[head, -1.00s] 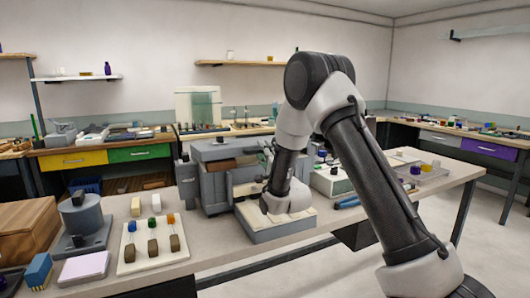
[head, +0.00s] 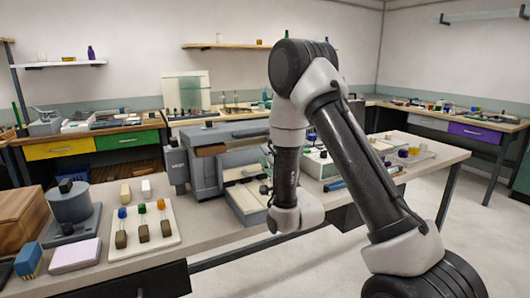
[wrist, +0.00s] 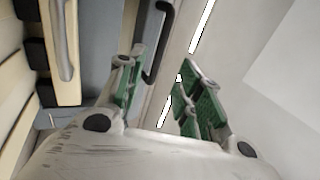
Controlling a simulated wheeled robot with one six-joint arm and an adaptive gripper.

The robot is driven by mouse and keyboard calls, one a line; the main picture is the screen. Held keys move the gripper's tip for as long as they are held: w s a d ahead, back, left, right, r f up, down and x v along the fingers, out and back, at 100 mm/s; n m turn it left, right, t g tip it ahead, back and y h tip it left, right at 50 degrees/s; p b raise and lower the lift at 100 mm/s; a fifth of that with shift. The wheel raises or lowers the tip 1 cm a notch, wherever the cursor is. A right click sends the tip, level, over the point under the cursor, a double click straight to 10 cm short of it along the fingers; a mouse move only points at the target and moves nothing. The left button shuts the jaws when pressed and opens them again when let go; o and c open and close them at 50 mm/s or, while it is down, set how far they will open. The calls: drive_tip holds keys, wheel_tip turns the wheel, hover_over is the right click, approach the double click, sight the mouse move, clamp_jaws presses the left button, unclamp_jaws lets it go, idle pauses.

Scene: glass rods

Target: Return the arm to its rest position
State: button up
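My arm stands bent in front of the bench in the head view, its elbow high and its forearm hanging down to the wrist. In the wrist view my gripper (wrist: 160,75) has two green-padded fingers spread apart with nothing between them. In the head view the fingers are mostly hidden by my wrist. The wrist hangs in front of the grey machine (head: 205,165) and its low light-topped base (head: 245,200), apart from them as far as I can tell.
A grey round device (head: 72,205) and a wooden box (head: 20,215) stand further left. Open floor (head: 455,225) lies at the right.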

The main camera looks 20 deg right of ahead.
drive_tip(key=s+d+r+n+g+h, duration=0.3)
drive_tip(key=s+d+r+n+g, duration=0.1)
drive_tip(key=d+r+n+g, duration=0.3)
drive_tip(key=s+d+n+g, duration=0.1)
drive_tip(key=s+n+g, duration=0.2)
drive_tip(key=s, duration=0.8)
drive_tip(key=s+d+n+g, duration=0.2)
drive_tip(key=s+n+g, duration=0.1)
drive_tip(key=s, duration=0.8)
drive_tip(key=s+d+n+g+h, duration=0.1)
drive_tip(key=s+g, duration=0.3)
drive_tip(key=s, duration=0.7)
drive_tip(key=shift+d+f+n+g, duration=0.4)
drive_tip(key=shift+d+f+n, duration=0.1)
drive_tip(key=shift+n, duration=0.4)
drive_tip(key=shift+a, duration=0.1)
